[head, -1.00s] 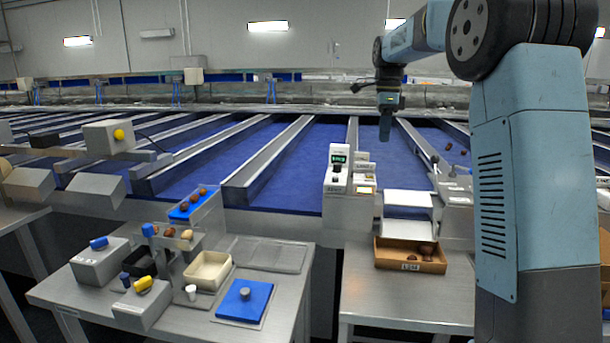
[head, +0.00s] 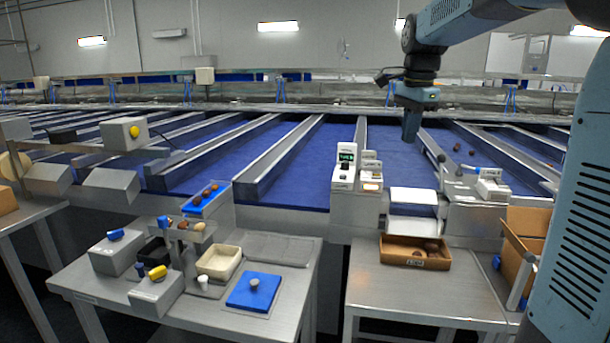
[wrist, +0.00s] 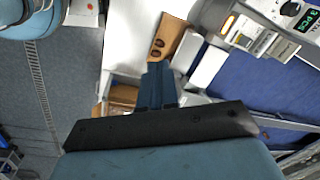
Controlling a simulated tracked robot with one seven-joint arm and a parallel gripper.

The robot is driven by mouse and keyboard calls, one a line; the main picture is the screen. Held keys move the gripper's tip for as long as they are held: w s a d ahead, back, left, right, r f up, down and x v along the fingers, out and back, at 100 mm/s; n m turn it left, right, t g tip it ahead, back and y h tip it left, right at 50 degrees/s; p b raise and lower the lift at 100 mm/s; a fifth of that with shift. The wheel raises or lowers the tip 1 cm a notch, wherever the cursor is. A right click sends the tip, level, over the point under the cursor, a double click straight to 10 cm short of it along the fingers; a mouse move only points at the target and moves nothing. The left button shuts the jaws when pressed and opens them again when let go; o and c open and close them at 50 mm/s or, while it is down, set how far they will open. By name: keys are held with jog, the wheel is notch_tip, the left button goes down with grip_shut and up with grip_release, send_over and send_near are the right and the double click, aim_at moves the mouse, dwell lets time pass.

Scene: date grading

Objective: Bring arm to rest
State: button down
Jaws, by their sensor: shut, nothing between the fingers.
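My gripper (head: 410,128) hangs pointing down at the end of my blue-grey arm, in the upper right of the head view. It is above the blue conveyor lanes, behind and above the right table. In the wrist view the fingers (wrist: 157,85) are together with nothing between them. Below them, off to the side, the brown box (wrist: 178,40) shows with dark dates in it. In the head view this box (head: 388,256) stands on the right table, well apart from my gripper.
A device with a green display (head: 344,168) and a white sloped stand (head: 413,203) are behind the box. A cardboard carton (head: 528,222) stands at the right. The left table holds a cream tray (head: 206,273), a blue mat (head: 240,291) and grey blocks. Blue lanes (head: 300,165) run behind.

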jog(key=s+f+n+t, duration=0.1)
jog(key=s+f+n, duration=0.2)
jog(key=s, duration=0.6)
jog(key=s+f+n+t, duration=0.1)
jog(key=s+f+n, duration=0.3)
jog(key=s, duration=0.5)
jog(key=s+f+n+t, duration=0.2)
jog(key=s+f+n, duration=0.1)
jog(key=s+n, duration=0.4)
jog(key=shift+s+a+f, duration=0.35)
jog(key=shift+s, duration=0.75)
